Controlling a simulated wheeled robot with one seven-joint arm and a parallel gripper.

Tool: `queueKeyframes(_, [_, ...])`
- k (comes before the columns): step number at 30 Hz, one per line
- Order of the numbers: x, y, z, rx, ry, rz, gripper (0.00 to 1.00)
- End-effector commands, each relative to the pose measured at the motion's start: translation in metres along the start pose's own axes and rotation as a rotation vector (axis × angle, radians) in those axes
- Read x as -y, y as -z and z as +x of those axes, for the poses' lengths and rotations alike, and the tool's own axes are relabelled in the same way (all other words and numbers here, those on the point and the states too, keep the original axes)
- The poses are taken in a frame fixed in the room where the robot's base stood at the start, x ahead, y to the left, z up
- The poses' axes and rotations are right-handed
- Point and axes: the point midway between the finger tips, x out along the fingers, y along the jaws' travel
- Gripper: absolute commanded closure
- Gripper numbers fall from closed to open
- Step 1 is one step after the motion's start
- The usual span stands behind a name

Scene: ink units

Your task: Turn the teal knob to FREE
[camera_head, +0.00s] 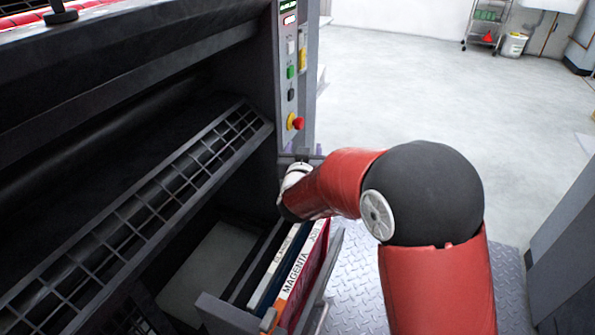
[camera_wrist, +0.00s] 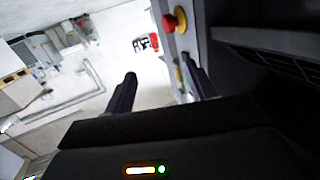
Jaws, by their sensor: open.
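I cannot make out a teal knob in either view. The narrow control panel (camera_head: 291,110) on the press's right post carries small buttons, among them a green button (camera_head: 291,71) and a red mushroom button (camera_head: 297,123) on a yellow base. The red mushroom button also shows at the top of the wrist view (camera_wrist: 175,20). In the wrist view my gripper (camera_wrist: 162,82) is open, with its two dark fingers apart and nothing seen between them. Its right finger overlaps the panel side in that view. In the head view my arm reaches to just below the panel, and the fingertips are hardly visible.
An open drawer (camera_head: 228,314) below my wrist holds upright folders, one labelled MAGENTA (camera_head: 295,275). A mesh guard (camera_head: 150,205) runs along the press at left. A dark grey body (camera_head: 565,240) stands at right. The floor (camera_head: 400,90) behind is mostly clear, with a cart (camera_head: 487,25) far back.

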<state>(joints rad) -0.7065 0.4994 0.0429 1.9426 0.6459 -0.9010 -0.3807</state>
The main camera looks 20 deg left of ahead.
Motion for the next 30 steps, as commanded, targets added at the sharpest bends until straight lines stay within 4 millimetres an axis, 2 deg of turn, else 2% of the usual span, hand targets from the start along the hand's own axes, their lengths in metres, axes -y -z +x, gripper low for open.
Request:
queueKeyframes(1, [0.011, -0.016, 0.002, -0.021, -0.011, -0.013, 0.44])
queueKeyframes(6, [0.025, -0.034, 0.004, -0.075, -0.045, -0.033, 0.44])
queueKeyframes(11, [0.025, -0.049, 0.005, -0.082, -0.052, -0.036, 0.44])
queueKeyframes(21, [0.022, -0.12, 0.01, -0.079, -0.05, -0.038, 0.44])
queueKeyframes(23, [0.021, -0.111, 0.027, -0.086, -0.054, -0.033, 0.44])
queueKeyframes(30, [0.019, -0.108, 0.068, -0.084, -0.052, -0.034, 0.44])
